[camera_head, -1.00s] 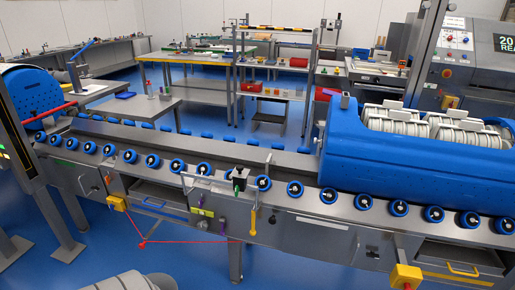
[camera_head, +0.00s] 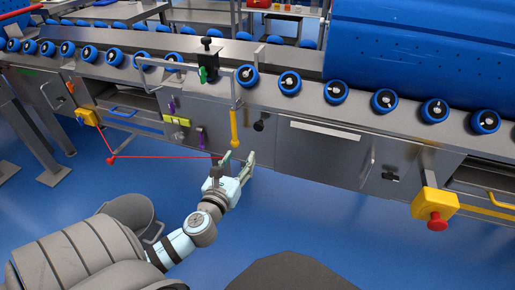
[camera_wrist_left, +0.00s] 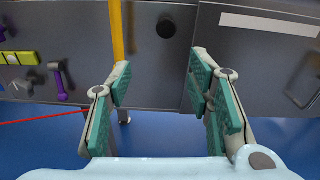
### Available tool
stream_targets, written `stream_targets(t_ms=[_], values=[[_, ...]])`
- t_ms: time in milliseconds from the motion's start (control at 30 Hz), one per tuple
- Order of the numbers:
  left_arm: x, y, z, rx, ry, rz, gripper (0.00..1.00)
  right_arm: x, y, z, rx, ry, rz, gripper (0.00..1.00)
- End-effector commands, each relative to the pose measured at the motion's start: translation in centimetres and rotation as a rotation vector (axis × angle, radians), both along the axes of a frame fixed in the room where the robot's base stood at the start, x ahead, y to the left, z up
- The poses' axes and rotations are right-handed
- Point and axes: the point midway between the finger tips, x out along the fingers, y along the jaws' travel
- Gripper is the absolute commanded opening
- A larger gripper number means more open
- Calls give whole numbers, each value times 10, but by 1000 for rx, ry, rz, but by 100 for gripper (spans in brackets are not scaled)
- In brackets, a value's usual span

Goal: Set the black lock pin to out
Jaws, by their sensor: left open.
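The black lock pin (camera_head: 259,125) is a small round black knob on the grey front panel of the conveyor, just right of a yellow handle (camera_head: 234,128). In the left wrist view the black lock pin (camera_wrist_left: 166,28) faces the camera, above and between the fingertips. I cannot tell how far it stands out. My left gripper (camera_head: 238,160) is open and empty, below and slightly left of the pin, apart from it. Its teal-padded fingers (camera_wrist_left: 160,76) are spread in the left wrist view. My right gripper is not in view.
Purple levers (camera_head: 201,137) and a yellow-green block (camera_head: 177,121) sit left on the panel. A red cord (camera_head: 155,158) hangs in front. A yellow box with a red button (camera_head: 435,207) juts out at right. Blue rollers (camera_head: 289,82) line the edge above. Floor in front is mostly clear.

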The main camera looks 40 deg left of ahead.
Motion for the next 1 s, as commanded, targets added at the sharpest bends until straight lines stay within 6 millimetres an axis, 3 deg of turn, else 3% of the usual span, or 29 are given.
stream_targets(t_ms=[100,267,500,700,1000], values=[[4,-4,14,78,-20,-12,47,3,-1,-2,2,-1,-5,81],[24,2,16,77,-19,-12,47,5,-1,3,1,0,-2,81],[88,25,15,71,-20,-11,47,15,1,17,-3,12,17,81],[127,38,13,70,-17,-12,47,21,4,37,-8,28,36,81],[141,43,15,70,-15,-13,47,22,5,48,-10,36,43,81]])
